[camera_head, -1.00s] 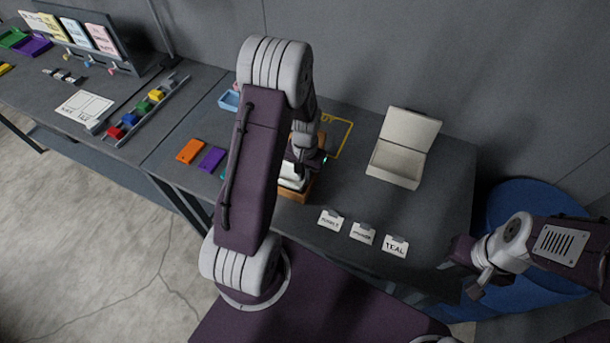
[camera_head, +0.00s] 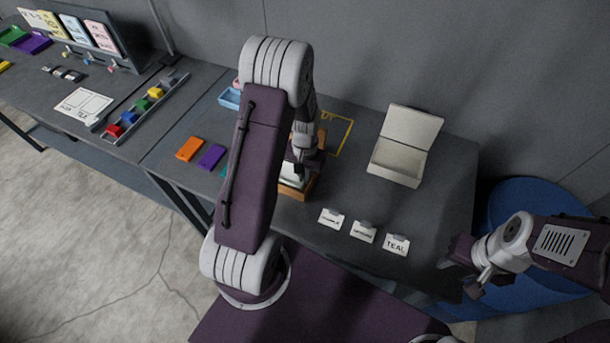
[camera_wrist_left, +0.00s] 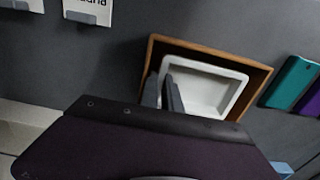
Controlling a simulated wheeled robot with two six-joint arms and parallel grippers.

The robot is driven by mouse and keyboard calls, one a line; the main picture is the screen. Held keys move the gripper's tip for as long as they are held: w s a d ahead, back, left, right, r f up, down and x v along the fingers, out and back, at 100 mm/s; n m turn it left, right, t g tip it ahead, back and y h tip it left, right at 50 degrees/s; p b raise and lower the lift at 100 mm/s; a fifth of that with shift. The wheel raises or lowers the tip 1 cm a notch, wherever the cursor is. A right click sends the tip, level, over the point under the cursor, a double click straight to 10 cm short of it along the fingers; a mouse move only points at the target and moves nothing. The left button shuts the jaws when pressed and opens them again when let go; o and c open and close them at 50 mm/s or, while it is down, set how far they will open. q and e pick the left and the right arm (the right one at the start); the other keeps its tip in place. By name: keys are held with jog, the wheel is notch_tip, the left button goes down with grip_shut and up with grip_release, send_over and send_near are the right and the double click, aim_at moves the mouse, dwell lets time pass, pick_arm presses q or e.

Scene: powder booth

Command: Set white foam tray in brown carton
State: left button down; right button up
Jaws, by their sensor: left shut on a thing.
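The white foam tray (camera_wrist_left: 210,88) shows in the left wrist view inside the brown carton (camera_wrist_left: 257,76), tilted slightly against its walls. My left gripper (camera_wrist_left: 168,88) is shut on the tray's near-left wall. In the head view the carton (camera_head: 310,187) stands near the table's front edge, with part of the white tray (camera_head: 291,178) showing in it. My left gripper (camera_head: 299,168) reaches down over it, and my arm hides much of both. My right gripper (camera_head: 462,268) is off the table's front right; its jaws are too small to judge.
An open cream box (camera_head: 397,163) stands at the right. Label cards (camera_head: 364,232) line the front edge. Orange (camera_head: 189,149) and purple (camera_head: 211,157) blocks lie left of the carton, with a teal block (camera_wrist_left: 290,82). A yellow outline (camera_head: 338,135) is behind.

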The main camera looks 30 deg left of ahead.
pick_arm(q)
jog(key=c, duration=1.5)
grip_release()
notch_tip(320, 180, up, 9)
jog(key=shift+r+b, duration=0.1)
jog(key=shift+b, duration=0.2)
